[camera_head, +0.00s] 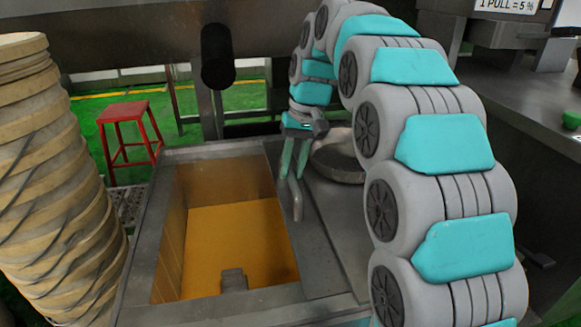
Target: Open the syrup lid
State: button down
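The syrup tank (172,245) is a rectangular metal vat, and orange-yellow syrup (235,245) shows through its uncovered top. A flat grey metal panel (325,250), which looks like the lid, lies along the right side of the opening. A bent grey metal handle (297,203) stands near the panel's left edge. My gripper (294,172) points down at the top of this handle, with its two teal fingers a little apart. I cannot tell whether the fingers touch or grip the handle.
A round metal pan or cover (338,165) sits just right of my gripper, partly behind my arm. A tall stack of round drum-like pieces (55,185) stands at the left. A red stool (128,130) stands on the green floor behind. A metal counter (530,100) is at the right.

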jog(key=c, duration=0.7)
grip_release()
jog(key=shift+r, duration=0.15)
jog(key=r, duration=0.2)
jog(key=d+r+p, duration=0.1)
jog(key=r, duration=0.4)
jog(key=shift+w+d+r+p, duration=0.15)
jog(key=shift+d+r+p, duration=0.1)
jog(key=shift+p, duration=0.15)
jog(key=shift+f, duration=0.1)
